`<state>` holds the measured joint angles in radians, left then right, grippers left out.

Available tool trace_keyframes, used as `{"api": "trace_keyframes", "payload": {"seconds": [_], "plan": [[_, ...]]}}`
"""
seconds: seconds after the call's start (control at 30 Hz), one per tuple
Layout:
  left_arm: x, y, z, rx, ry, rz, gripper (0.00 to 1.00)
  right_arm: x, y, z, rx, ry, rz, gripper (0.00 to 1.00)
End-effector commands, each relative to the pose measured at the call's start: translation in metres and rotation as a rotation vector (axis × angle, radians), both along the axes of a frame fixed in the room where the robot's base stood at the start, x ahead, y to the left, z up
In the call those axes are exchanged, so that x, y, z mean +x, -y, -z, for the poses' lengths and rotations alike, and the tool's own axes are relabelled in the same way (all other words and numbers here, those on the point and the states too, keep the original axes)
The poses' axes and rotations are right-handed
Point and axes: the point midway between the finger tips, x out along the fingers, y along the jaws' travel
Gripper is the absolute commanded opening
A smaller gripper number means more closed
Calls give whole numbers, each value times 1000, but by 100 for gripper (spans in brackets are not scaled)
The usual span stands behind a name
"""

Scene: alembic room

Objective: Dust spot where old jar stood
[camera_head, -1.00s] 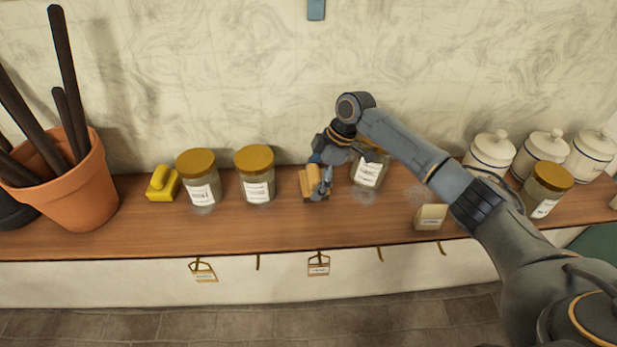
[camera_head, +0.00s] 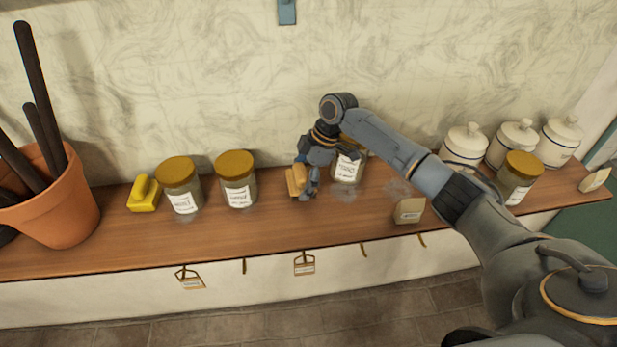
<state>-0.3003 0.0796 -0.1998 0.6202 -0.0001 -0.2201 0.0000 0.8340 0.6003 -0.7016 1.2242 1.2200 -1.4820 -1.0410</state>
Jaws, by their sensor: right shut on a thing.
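My right gripper (camera_head: 307,182) is shut on a tan block (camera_head: 296,180), which looks like a brush or duster. The block is tilted, just above or at the shelf (camera_head: 300,228); I cannot tell if it touches. A pale dust patch (camera_head: 398,187) lies on bare wood right of the middle jar (camera_head: 347,172). That jar is partly hidden by my arm and has another faint patch (camera_head: 345,195) before it. Two more gold-lidded jars, a left one (camera_head: 180,185) and a right one (camera_head: 237,180), stand further left. My left gripper is out of view.
A small tan box (camera_head: 409,211) sits near the front edge. A gold-lidded jar (camera_head: 518,178) and white canisters (camera_head: 465,147) stand at right.

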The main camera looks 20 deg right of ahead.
Motion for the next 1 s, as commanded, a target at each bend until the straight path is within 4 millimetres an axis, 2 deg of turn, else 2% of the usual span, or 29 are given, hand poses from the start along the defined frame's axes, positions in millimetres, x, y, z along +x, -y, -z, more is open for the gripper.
{"api": "trace_keyframes", "payload": {"seconds": [0.13,0.47,0.8,1.0], "plan": [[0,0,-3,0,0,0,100,4,-14,-2,2,1,-1,43],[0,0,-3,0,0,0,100,8,-27,-1,2,2,-1,43],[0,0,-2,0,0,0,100,16,-55,2,2,0,0,43],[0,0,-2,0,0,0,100,17,-58,2,0,1,1,43]]}}
